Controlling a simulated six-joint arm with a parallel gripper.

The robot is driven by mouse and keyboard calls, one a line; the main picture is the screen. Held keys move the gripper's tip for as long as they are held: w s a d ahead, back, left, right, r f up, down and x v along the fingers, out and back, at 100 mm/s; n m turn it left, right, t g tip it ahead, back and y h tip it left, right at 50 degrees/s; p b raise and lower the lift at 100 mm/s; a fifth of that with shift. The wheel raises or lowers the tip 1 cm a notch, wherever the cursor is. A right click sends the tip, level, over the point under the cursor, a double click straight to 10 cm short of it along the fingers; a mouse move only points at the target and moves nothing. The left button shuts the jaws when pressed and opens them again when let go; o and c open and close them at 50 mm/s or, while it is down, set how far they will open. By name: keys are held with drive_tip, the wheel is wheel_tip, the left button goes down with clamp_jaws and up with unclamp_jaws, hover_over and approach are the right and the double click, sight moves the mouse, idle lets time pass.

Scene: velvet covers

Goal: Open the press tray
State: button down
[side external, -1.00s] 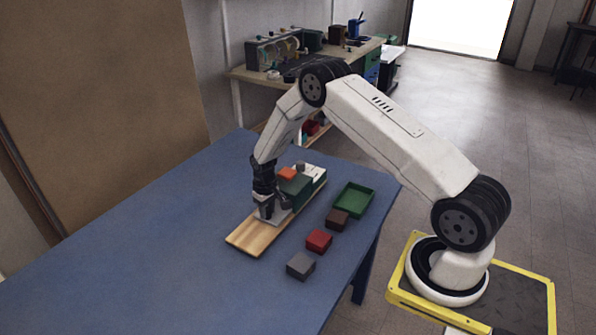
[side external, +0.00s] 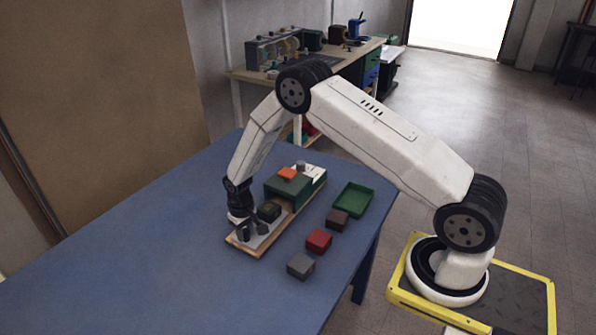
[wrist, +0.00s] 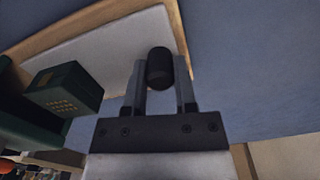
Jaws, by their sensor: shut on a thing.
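The press is a dark green housing (side external: 290,188) with an orange piece (side external: 287,173) on top, on a wooden board (side external: 290,211). Its pale flat tray (side external: 262,237) sticks out of the housing toward the board's near left end, and it also shows in the wrist view (wrist: 115,48). A small dark green block (side external: 269,210) lies on the tray; the wrist view shows yellowish marks on it (wrist: 62,92). My gripper (side external: 243,236) is at the tray's outer end. In the wrist view its fingers are shut on a black knob (wrist: 159,67) on the tray.
A shallow green bin (side external: 354,200), a brown block (side external: 337,219), a red block (side external: 319,240) and a grey block (side external: 301,266) stand in a row right of the board. The blue table (side external: 140,250) is clear to the left. A cluttered bench stands behind.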

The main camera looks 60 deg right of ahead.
drive_tip(key=shift+c, duration=2)
unclamp_jaws()
drive_tip(key=shift+r, duration=0.15)
drive_tip(key=shift+r, duration=3.8)
